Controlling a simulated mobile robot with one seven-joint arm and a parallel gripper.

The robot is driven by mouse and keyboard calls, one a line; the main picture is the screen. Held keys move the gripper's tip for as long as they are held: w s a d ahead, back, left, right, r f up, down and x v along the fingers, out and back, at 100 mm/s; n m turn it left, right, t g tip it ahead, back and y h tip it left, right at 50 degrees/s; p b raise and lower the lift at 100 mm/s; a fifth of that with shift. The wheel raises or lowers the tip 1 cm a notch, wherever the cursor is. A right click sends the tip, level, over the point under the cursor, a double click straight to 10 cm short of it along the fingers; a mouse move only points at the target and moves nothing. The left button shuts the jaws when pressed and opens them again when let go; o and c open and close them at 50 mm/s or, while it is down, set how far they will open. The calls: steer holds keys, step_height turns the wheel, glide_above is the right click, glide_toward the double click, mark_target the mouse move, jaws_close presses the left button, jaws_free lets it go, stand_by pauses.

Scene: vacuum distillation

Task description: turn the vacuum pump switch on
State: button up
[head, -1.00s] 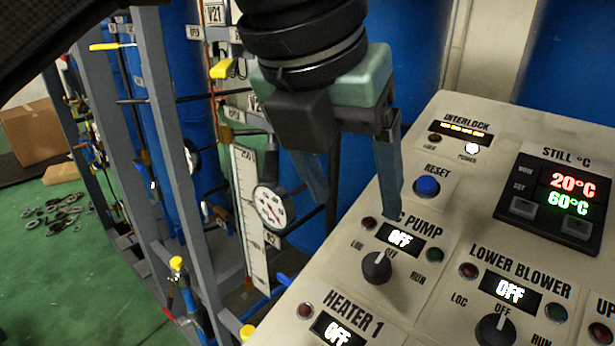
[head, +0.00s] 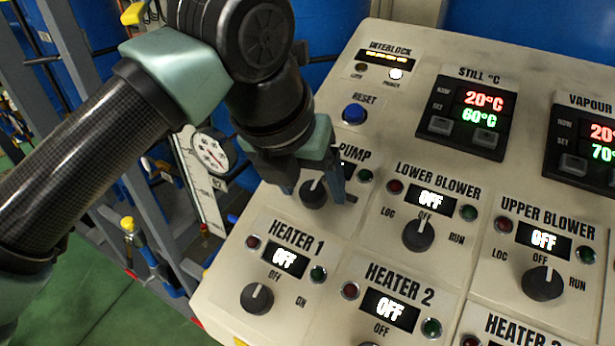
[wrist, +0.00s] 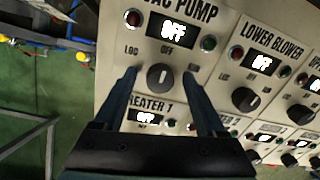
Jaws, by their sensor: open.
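The vacuum pump switch is a round black knob (head: 312,196) on the sloped beige control panel. In the wrist view the knob (wrist: 160,77) sits below the label ending in "AC PUMP", with LOC on its left and OFF above it. Its white mark points up toward OFF, and the pump display (wrist: 173,31) reads OFF. My gripper (head: 314,190) is open, with one finger on each side of the knob. In the wrist view a gap shows between each fingertip and the knob. In the head view my gripper partly covers the pump display and label.
The lower blower knob (head: 418,235) is to the right, and the heater 1 knob (head: 257,298) is below. A blue reset button (head: 355,114) is above. A pressure gauge (head: 210,153) and frame pipes stand left of the panel.

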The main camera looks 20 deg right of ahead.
jaws_close()
